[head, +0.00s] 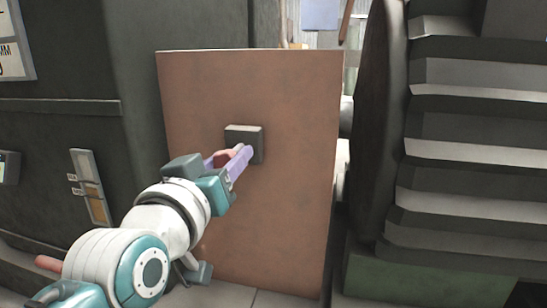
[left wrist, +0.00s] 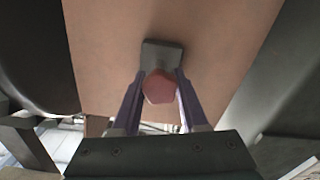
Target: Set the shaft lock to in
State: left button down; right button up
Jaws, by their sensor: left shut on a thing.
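The shaft lock shows as a dark grey block (head: 240,134) on an upright brown panel (head: 290,200), with a reddish knob or handle (head: 222,158) in front of it. My left gripper (head: 243,158) reaches in from the left. Its purple fingers are shut on the reddish handle. In the left wrist view the handle (left wrist: 159,88) sits between the two fingers (left wrist: 160,100), with the grey block (left wrist: 162,54) behind it. The fingers hide part of the handle in the head view, and I cannot tell its setting. My right gripper is not in view.
A dark machine wall (head: 60,140) stands to the left, with a small plate with labels (head: 91,187) on it. A large dark stepped structure (head: 470,150) stands close on the right. A narrow gap lies behind the panel's right edge.

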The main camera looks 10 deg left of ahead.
pick_arm(q)
jog(key=w+b, duration=0.1)
jog(key=w, duration=0.2)
jog(key=shift+f, duration=0.1)
jog(key=c, duration=0.9)
grip_release()
jog(key=shift+w, duration=0.1)
jog(key=o, duration=0.5)
jog(key=shift+w, duration=0.2)
jog(key=shift+c, duration=0.2)
jog(key=shift+s, duration=0.1)
